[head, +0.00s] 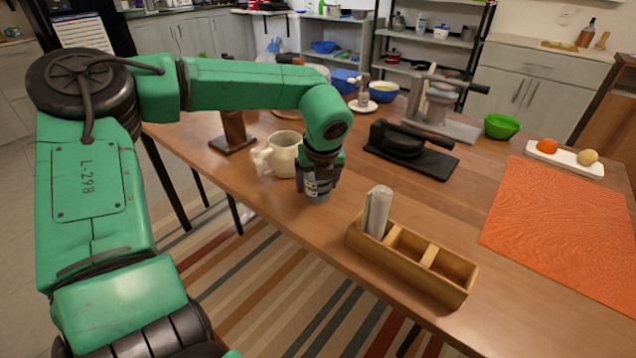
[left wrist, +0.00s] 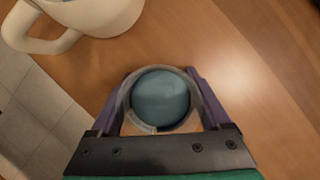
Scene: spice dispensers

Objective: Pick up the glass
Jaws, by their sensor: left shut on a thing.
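The glass (left wrist: 161,98) sits between the two fingers of my left gripper in the left wrist view, seen from above as a round rim with a bluish inside. In the head view my left gripper (head: 318,188) points down near the table's left edge. It is shut on the glass (head: 317,194), whose lower part shows below the fingers. I cannot tell whether the glass touches the table. My right gripper is not in view.
A cream pitcher (head: 283,154) stands close to the left of the gripper. A wooden divided box (head: 411,262) is to the right. A black press (head: 408,146), an orange mat (head: 570,225) and a green bowl (head: 502,126) lie farther right. Some tabletop is bare around the gripper.

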